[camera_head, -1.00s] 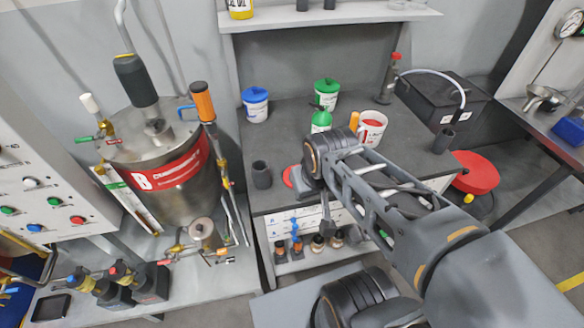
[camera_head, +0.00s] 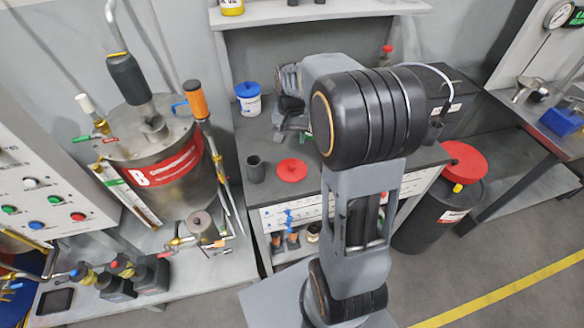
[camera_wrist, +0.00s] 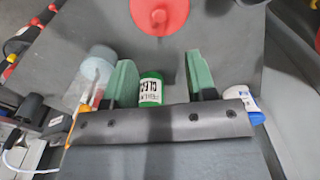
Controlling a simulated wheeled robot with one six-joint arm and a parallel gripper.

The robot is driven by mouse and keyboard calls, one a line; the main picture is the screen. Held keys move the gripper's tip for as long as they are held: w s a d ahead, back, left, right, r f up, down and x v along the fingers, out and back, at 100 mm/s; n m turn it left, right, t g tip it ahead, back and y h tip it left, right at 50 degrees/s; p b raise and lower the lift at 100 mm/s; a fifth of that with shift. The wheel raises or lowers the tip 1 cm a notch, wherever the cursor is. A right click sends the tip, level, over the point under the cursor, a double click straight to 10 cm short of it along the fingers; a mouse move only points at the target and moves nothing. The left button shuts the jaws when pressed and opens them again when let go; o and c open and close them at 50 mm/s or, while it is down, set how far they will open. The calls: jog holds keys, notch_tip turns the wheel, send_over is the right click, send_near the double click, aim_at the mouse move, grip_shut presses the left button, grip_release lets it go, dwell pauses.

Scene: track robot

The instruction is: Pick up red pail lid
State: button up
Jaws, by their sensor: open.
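The red pail lid (camera_head: 291,170) is a flat round disc with a small central knob, lying on the dark bench top near its front edge. In the wrist view the lid (camera_wrist: 160,15) is at the top edge, partly cut off, with the knob visible. My gripper (camera_wrist: 162,78) is open, its two green fingers apart with the lid beyond their tips and not between them. In the head view my gripper (camera_head: 284,128) is partly hidden by my arm, over the bench behind the lid.
A blue-lidded white pail (camera_head: 248,100) stands at the back left of the bench. A dark cup (camera_head: 255,169) stands just left of the lid. A green labelled container (camera_wrist: 150,89) shows between the fingers, apparently farther below. A red-topped dark drum (camera_head: 465,160) stands right of the bench.

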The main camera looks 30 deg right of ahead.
send_over(292, 165)
notch_tip(292, 165, down, 8)
jog(key=shift+d+f, duration=0.1)
jog(key=shift+f+p, duration=0.8)
jog(key=shift+f, duration=2.25)
grip_shut()
jog(key=shift+r, duration=0.1)
